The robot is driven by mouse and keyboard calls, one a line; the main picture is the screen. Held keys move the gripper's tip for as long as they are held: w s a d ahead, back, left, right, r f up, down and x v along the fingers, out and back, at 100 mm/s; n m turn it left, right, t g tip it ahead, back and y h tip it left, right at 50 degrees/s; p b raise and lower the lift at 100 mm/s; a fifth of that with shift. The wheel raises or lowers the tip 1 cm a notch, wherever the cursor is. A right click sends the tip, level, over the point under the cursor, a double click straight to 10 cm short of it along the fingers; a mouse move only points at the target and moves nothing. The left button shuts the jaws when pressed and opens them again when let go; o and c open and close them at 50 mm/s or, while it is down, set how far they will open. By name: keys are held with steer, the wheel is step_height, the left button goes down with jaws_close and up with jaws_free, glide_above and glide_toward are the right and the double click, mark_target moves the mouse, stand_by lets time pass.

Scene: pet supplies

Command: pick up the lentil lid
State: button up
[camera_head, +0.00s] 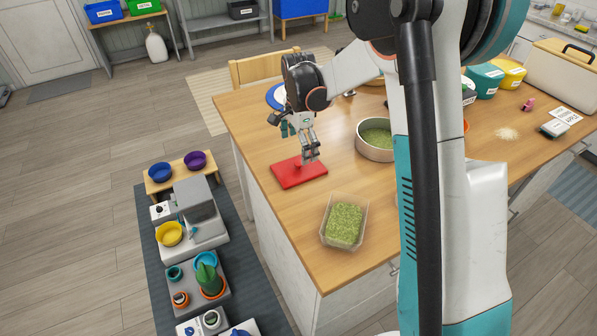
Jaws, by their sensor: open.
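A flat red square lid (310,179) with a small raised knob lies on the wooden table near its left edge; it is the only loose lid I make out. My gripper (311,156) points down at the lid's back right side, open, with no object seen between its fingers. The fingers overlap the lid's far edge in the picture; I cannot tell whether they touch it. A clear square container (329,240) full of green grains stands uncovered in front of the lid.
A round pot (361,149) with green contents stands right of the lid. My arm hides part of the table (270,138). Teal and yellow bins (483,83) stand at the back right. A low unit with bowls (170,233) stands left of the table.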

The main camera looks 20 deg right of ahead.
mark_target(299, 163)
steer(key=shift+f+b, duration=1.15)
steer(key=shift+f, duration=2.45)
steer(key=shift+s+r, duration=0.15)
steer(key=shift+s, duration=0.05)
steer(key=c, duration=1.2)
